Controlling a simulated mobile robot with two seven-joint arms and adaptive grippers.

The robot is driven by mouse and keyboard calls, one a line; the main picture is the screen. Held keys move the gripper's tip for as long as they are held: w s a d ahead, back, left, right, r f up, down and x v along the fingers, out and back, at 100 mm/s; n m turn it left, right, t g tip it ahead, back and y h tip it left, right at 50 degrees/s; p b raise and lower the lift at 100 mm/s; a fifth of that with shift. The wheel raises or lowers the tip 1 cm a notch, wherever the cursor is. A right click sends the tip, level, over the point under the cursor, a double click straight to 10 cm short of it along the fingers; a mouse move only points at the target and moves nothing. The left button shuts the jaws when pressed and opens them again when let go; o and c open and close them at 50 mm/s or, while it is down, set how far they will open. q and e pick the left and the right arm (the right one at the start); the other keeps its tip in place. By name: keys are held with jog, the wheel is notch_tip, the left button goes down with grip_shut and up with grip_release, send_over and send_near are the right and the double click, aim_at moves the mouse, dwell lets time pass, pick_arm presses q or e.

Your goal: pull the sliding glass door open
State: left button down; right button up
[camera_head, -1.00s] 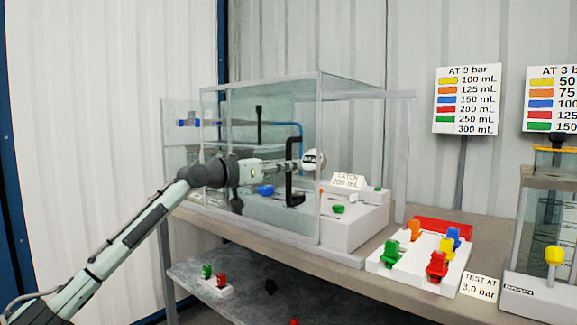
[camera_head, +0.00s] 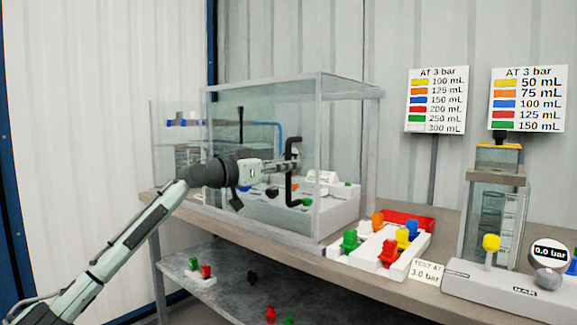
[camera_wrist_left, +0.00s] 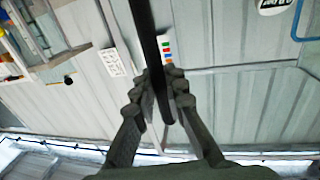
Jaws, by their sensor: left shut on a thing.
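The glass case (camera_head: 348,88) stands on the bench, with clear walls and grey edge frames. A black upright bar handle (camera_head: 290,190), with short bent ends, is on its front glass door (camera_head: 255,135). My left gripper (camera_head: 288,165) reaches in from the left and is shut on the handle. In the left wrist view the dark handle bar (camera_wrist_left: 145,35) runs between the fingers of my left gripper (camera_wrist_left: 165,95). A glass panel (camera_head: 165,112) shows beyond the case's left edge. I cannot tell how far the door is open. My right gripper is not in view.
A white block with coloured pieces (camera_head: 350,258) and a red tray (camera_head: 408,220) sit right of the case. A pump unit (camera_head: 500,210) and gauge (camera_head: 549,254) stand further right. A lower shelf (camera_head: 225,280) holds small coloured pieces. Signs (camera_head: 436,100) stand behind.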

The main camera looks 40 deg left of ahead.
pick_arm(q)
jog(key=c, duration=1.6)
grip_release()
jog(key=shift+o, duration=0.2)
jog(key=shift+s, duration=0.1)
jog(key=v, duration=1.1)
jog(key=shift+s, duration=0.4)
jog(key=shift+a, duration=0.1)
